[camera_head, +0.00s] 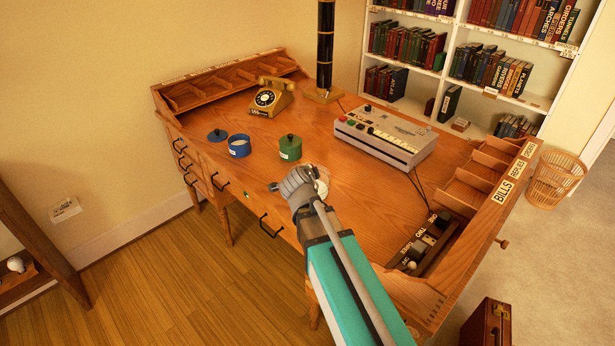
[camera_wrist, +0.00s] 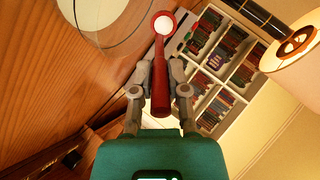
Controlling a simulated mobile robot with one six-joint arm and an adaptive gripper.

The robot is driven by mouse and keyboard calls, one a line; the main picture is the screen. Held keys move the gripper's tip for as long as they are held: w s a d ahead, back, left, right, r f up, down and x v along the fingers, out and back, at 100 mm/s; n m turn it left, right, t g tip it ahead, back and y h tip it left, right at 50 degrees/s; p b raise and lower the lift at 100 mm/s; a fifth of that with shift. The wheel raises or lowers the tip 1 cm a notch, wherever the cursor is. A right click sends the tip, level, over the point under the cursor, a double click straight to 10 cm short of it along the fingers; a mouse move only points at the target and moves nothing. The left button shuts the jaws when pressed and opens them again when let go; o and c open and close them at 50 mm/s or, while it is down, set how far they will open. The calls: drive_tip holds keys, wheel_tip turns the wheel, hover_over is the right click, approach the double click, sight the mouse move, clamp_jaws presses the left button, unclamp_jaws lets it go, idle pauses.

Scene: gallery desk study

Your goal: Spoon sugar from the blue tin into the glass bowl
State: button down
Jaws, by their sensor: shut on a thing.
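My gripper (camera_wrist: 160,72) is shut on the handle of a red spoon (camera_wrist: 159,88). The spoon's round bowl holds white sugar (camera_wrist: 165,26). In the head view my gripper (camera_head: 299,182) is over the desk's front part, right of the tins, and hides most of the spoon.
A green lidded tin (camera_head: 290,149) stands right of the blue tin. A yellow telephone (camera_head: 272,98) and a grey button machine (camera_head: 385,137) are farther back. A black switch row (camera_head: 424,243) lies at the right edge. The desk's middle is clear.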

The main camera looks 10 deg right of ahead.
idle(0.3)
drive_tip(key=shift+s+f+t+b, duration=0.1)
drive_tip(key=shift+f+t+b, duration=0.1)
drive_tip(key=shift+t+b, duration=0.1)
drive_tip(key=shift+f+b, duration=0.15)
drive_tip(key=shift+b, duration=0.15)
drive_tip(key=shift+r, duration=0.25)
drive_tip(key=r+p, duration=0.1)
drive_tip(key=p, duration=0.1)
drive_tip(key=shift+w+g+p, duration=0.3)
drive_tip(key=shift+g+p, duration=0.1)
drive_tip(key=p, duration=0.1)
drive_tip(key=r+g+p, duration=0.1)
drive_tip(key=p, duration=0.1)
drive_tip(key=shift+w+d+y, duration=0.2)
drive_tip(key=shift+w+y, duration=0.1)
drive_tip(key=shift+y, duration=0.1)
drive_tip(key=shift+g+p, duration=0.3)
drive_tip(key=shift+g, duration=0.1)
drive_tip(key=shift+f, duration=0.1)
